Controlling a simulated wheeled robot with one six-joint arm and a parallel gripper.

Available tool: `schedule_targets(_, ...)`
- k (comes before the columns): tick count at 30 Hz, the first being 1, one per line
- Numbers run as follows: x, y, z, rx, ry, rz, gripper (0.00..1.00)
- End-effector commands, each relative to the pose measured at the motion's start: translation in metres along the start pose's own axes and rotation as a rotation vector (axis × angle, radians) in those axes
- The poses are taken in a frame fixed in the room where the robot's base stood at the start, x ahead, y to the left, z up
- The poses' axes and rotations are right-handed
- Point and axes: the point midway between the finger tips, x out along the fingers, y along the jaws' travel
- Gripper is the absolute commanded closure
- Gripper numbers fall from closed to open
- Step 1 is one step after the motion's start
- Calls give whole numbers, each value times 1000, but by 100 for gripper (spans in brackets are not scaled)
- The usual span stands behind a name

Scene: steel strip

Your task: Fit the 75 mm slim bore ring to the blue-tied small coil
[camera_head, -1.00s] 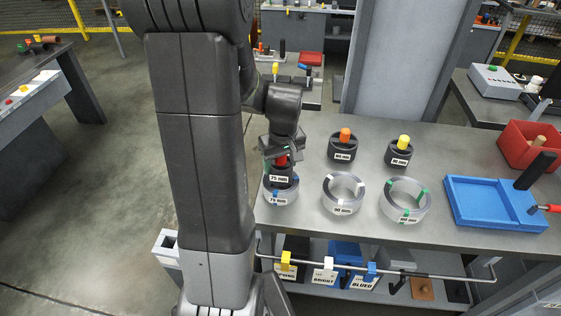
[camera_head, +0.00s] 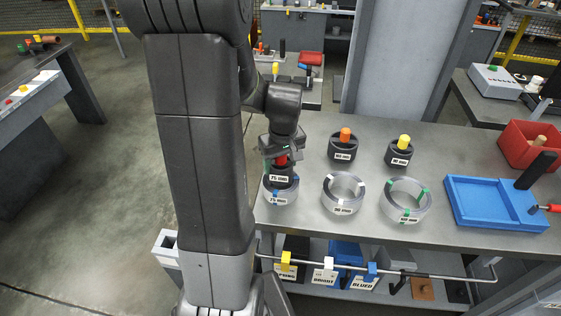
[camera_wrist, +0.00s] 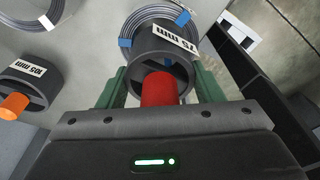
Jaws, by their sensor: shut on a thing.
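My gripper (camera_head: 283,160) is shut on the slim bore ring (camera_head: 281,177), a dark ring labelled 75 mm with a red knob. In the wrist view the green fingers stand either side of the red knob (camera_wrist: 159,88), and the ring (camera_wrist: 150,62) shows its label.
A white-tied coil (camera_head: 343,193) and a green-tied coil (camera_head: 405,201) stand to the right. Behind them are dark rings with an orange knob (camera_head: 345,135) and a yellow knob (camera_head: 404,142). A blue tray (camera_head: 496,225) and a red bin (camera_head: 513,152) are farther right.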

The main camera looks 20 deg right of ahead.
Motion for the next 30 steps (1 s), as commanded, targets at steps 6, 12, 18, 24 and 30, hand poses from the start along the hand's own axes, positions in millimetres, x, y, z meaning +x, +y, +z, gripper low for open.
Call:
schedule_targets(6, 0, 0, 0, 0, 0, 0, 66)
schedule_targets(12, 0, 0, 0, 0, 1, 0, 66)
schedule_targets(18, 0, 0, 0, 0, 0, 0, 66)
schedule_targets(24, 4, 0, 1, 0, 0, 0, 66)
schedule_targets(30, 10, 0, 1, 0, 0, 0, 66)
